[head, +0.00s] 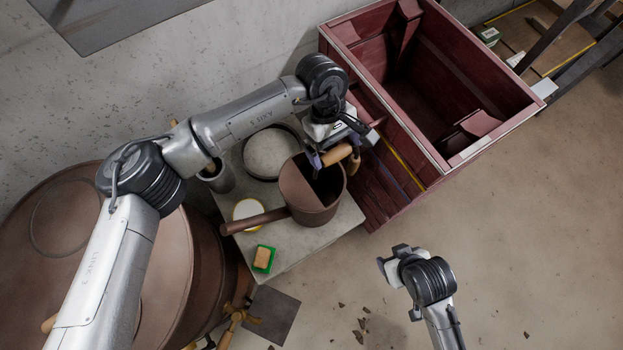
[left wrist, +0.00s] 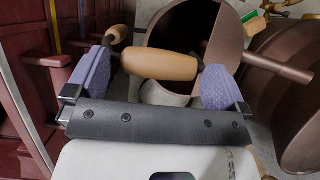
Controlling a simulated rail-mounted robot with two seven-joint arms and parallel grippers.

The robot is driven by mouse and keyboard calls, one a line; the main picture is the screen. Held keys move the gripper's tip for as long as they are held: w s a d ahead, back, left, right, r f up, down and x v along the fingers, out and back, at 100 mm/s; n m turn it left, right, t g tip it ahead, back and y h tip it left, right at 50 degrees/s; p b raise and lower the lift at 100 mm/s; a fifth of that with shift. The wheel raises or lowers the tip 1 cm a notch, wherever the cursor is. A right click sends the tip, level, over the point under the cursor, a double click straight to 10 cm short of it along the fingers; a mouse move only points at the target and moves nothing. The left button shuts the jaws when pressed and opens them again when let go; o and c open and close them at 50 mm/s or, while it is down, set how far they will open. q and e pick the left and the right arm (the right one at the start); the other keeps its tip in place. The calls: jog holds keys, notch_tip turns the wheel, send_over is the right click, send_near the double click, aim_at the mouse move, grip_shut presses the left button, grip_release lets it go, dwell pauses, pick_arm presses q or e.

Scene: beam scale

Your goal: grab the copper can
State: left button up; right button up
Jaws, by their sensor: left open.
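The copper can (head: 318,212) stands upright on a pale grey block, with a long brown spout reaching left. In the left wrist view the can (left wrist: 180,30) shows its dark open mouth beyond the fingers. A wooden grip (left wrist: 160,66), seemingly the can's handle, lies crosswise between the fingertips. My left gripper (head: 335,150) is above the can's far rim, and in the left wrist view (left wrist: 153,80) its two purple fingers are apart around the grip. Contact cannot be made out. My right gripper (head: 392,262) is over bare floor at lower right; its jaws are unclear.
The grey block (head: 335,232) also carries a round pale-lidded vessel (head: 270,152), a yellow-rimmed tin (head: 247,210) and a green-and-tan sponge (head: 263,258). A red wooden crate (head: 440,165) stands close on the right. A large copper vessel (head: 175,250) is at left. The floor at right is open.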

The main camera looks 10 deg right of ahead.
pick_arm(q)
jog(key=shift+c, duration=0.2)
jog(key=c, duration=1.7)
jog(key=shift+r, duration=0.1)
grip_shut()
